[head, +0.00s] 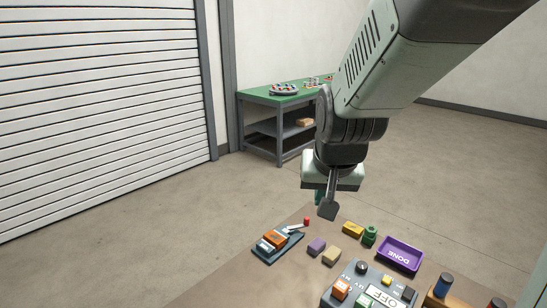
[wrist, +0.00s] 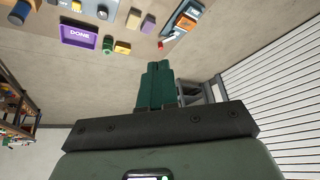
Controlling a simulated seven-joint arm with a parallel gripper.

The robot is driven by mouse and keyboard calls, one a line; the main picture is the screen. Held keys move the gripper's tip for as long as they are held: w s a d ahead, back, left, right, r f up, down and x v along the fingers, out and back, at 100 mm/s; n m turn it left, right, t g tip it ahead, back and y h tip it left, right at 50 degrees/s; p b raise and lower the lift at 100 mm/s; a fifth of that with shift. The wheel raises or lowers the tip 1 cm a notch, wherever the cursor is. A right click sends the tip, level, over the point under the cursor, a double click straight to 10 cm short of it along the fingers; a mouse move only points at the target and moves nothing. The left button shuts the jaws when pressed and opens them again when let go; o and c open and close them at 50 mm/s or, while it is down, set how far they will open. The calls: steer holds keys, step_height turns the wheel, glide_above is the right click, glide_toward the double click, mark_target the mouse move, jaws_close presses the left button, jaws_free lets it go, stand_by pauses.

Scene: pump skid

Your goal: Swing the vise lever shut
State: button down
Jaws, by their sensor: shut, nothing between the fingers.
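The vise (head: 266,256) has a dark blue-grey base and grey jaws around an orange block (head: 274,239). It sits at the table's far left edge in the head view. Its light grey lever (head: 294,228) sticks out to the upper right and ends in a red knob (head: 306,221). In the wrist view the vise (wrist: 186,20) is at the top, with the red knob (wrist: 160,45) just beyond my fingertips. My gripper (head: 318,200) has green fingers, shut and empty. It hangs above and beyond the table's far edge, apart from the knob. The wrist view shows the fingers (wrist: 155,66) together.
A purple block (head: 316,246), a tan block (head: 331,256), a yellow block (head: 352,229) and a green round part (head: 370,235) stand right of the vise. A green-topped bench (head: 262,96) stands far behind.

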mark_target(308, 223)
steer(key=w+d+f+m+t+y, duration=0.1)
steer(key=w+d+f+m, duration=0.2)
steer(key=f, duration=0.5)
steer(key=w+d+f+m+t+y, duration=0.1)
steer(key=w+d+f+m, duration=0.2)
steer(key=w+f+m, duration=0.2)
steer(key=w+d+f+m+t+y, duration=0.1)
steer(key=w+d+f+m, duration=0.2)
steer(key=w+f, duration=0.5)
step_height(308, 223, down, 3)
steer(key=shift+r+m, duration=0.1)
steer(key=shift+m, duration=0.8)
steer(key=shift+w, duration=0.1)
steer(key=x, duration=0.9)
steer(key=shift+w+a, duration=0.5)
steer(key=shift+w, duration=0.4)
steer(key=shift+w+a, duration=0.25)
steer(key=shift+w, duration=0.35)
steer(key=shift+w+a+f, duration=0.1)
steer(key=shift+w, duration=0.3)
steer(key=shift+w+a+f, duration=0.15)
steer(key=shift+w, duration=0.2)
steer(key=shift+w, duration=0.1)
